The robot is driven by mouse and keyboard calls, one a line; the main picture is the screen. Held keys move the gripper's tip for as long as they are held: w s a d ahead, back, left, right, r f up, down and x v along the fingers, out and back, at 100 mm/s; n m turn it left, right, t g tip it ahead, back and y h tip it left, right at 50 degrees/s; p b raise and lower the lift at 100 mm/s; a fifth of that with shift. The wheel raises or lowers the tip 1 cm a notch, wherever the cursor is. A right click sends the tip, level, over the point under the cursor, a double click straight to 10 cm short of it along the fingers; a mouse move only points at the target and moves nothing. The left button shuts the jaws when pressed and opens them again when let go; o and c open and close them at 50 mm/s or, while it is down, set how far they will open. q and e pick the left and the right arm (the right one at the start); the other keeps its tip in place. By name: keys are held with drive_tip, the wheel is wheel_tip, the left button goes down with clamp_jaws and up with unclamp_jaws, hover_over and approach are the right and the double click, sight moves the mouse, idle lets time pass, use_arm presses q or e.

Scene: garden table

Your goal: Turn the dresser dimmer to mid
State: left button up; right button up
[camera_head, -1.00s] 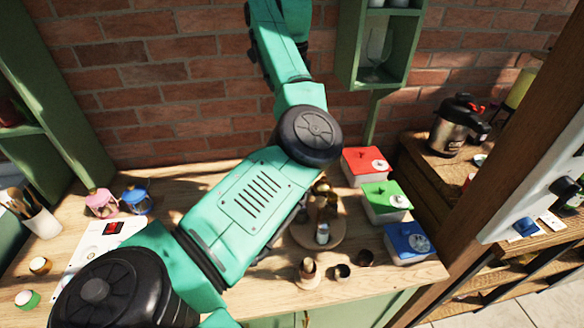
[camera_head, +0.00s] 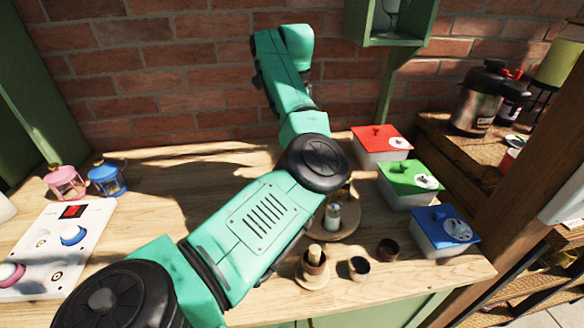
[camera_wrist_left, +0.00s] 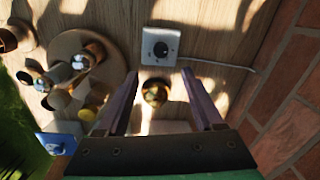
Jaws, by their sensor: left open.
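A small white box with a black round knob (camera_wrist_left: 161,48) shows in the left wrist view and looks like the dimmer. It lies on the wood, with a cable running off to the right. The knob's pointer setting is too small to tell. I cannot make the box out in the head view, where my arm covers the middle of the table. My left gripper (camera_wrist_left: 159,74) is open, its two fingers either side of empty space just short of the box. A brass round object (camera_wrist_left: 155,92) shows between the fingers, apparently below them. My right gripper is not in view.
A round wooden board (camera_wrist_left: 66,50) with small jars stands left of the box. Red (camera_head: 381,145), green (camera_head: 408,183) and blue (camera_head: 444,231) lidded containers line the right. A white panel with knobs (camera_head: 42,262) and two lanterns (camera_head: 107,178) are left. A brick wall (camera_head: 170,75) closes the back.

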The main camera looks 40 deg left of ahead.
use_arm(q)
drive_tip(key=f, duration=0.4)
drive_tip(key=f+p, duration=0.1)
drive_tip(key=f, duration=0.6)
drive_tip(key=shift+w+a+f, duration=0.2)
drive_tip(key=shift+a+f, duration=0.15)
clamp_jaws()
